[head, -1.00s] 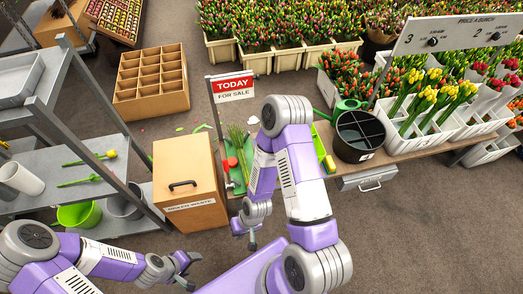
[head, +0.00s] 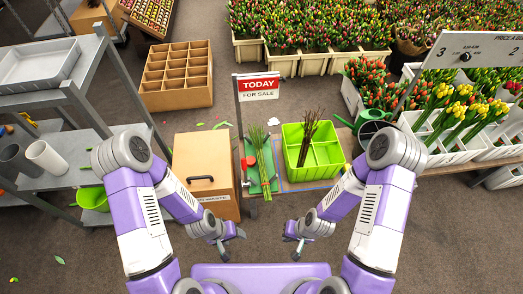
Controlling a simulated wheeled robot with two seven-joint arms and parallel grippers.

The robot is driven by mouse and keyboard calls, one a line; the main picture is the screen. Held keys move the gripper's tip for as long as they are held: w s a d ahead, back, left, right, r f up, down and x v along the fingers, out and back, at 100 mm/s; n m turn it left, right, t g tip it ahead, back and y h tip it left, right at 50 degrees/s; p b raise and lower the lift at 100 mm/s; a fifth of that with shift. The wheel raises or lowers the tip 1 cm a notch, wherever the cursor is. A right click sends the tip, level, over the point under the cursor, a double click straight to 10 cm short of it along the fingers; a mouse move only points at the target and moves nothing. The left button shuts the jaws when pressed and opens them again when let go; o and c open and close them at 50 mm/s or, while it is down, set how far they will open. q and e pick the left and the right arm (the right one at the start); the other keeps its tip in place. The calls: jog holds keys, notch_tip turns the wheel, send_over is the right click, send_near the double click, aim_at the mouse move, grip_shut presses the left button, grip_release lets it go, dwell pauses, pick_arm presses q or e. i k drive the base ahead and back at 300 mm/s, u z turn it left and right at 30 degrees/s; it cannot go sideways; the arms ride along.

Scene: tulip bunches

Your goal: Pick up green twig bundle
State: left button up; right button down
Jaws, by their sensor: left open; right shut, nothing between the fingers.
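The green twig bundle (head: 263,168) lies lengthwise on a green mat (head: 250,152) on the bench, beneath the red TODAY sign. Its thin stems point toward me. My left gripper (head: 229,243) is open and empty, in front of the bench and nearer to me than the bundle. My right gripper (head: 292,244) is shut with nothing in it, to the right of the left one and also short of the bench. Neither gripper touches the bundle.
A lime green divided crate (head: 325,172) with dark brown twigs (head: 307,140) stands right of the bundle. A wooden GREEN WASTE box (head: 195,155) stands to its left. The sign (head: 260,87) rises behind. A dark bucket (head: 372,133) is partly hidden by my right arm.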

aim_at(266, 185)
jog(key=u, duration=0.7)
jog(key=i, duration=0.85)
jog(key=z, duration=0.05)
